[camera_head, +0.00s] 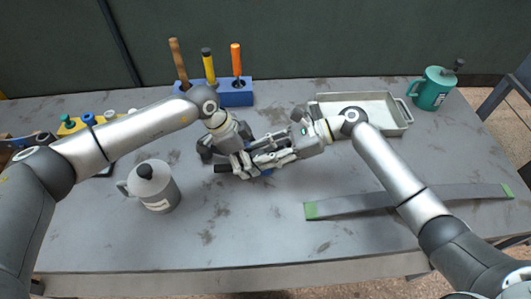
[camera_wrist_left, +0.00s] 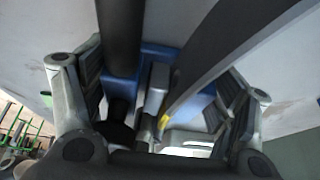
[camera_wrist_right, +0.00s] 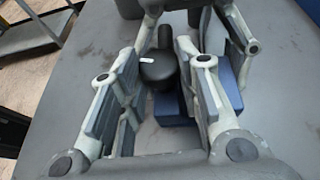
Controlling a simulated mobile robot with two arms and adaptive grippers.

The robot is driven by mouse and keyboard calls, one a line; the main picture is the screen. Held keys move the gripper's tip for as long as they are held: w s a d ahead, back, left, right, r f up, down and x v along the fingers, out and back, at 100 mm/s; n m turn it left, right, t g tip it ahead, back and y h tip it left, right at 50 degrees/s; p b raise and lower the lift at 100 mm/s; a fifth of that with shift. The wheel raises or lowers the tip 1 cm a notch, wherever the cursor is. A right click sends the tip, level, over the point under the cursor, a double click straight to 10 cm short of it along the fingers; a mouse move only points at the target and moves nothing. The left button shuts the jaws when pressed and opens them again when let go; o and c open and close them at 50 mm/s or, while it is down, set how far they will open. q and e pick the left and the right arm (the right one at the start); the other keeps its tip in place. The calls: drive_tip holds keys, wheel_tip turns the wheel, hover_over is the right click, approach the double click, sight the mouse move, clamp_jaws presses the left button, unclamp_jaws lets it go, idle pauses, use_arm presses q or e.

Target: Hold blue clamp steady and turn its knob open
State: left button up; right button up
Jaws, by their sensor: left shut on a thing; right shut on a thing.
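The blue clamp (camera_head: 266,172) is mostly hidden under my two grippers at the middle of the table. In the left wrist view its blue body (camera_wrist_left: 198,106) lies between the fingers of my left gripper (camera_head: 241,163), which is shut on it. In the right wrist view the clamp's dark knob (camera_wrist_right: 157,69) stands between the fingers of my right gripper (camera_head: 270,156), which is shut on it. The blue body (camera_wrist_right: 172,107) shows just beside and below the knob. The exact finger contact is partly hidden.
A blue rack (camera_head: 236,98) with several upright tools stands behind the left gripper. A grey tray (camera_head: 399,124) lies behind the right gripper. A flat strip (camera_head: 355,203) lies under the right arm.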

drive_tip(key=shift+w+n+g, duration=0.1)
drive_tip(key=shift+n+g, duration=0.7)
drive_tip(key=shift+g, duration=0.1)
drive_tip(key=shift+r, duration=0.1)
drive_tip(key=o, duration=0.8)
drive_tip(key=v, duration=1.2)
drive_tip(key=shift+a, duration=0.1)
drive_tip(key=shift+c, duration=0.2)
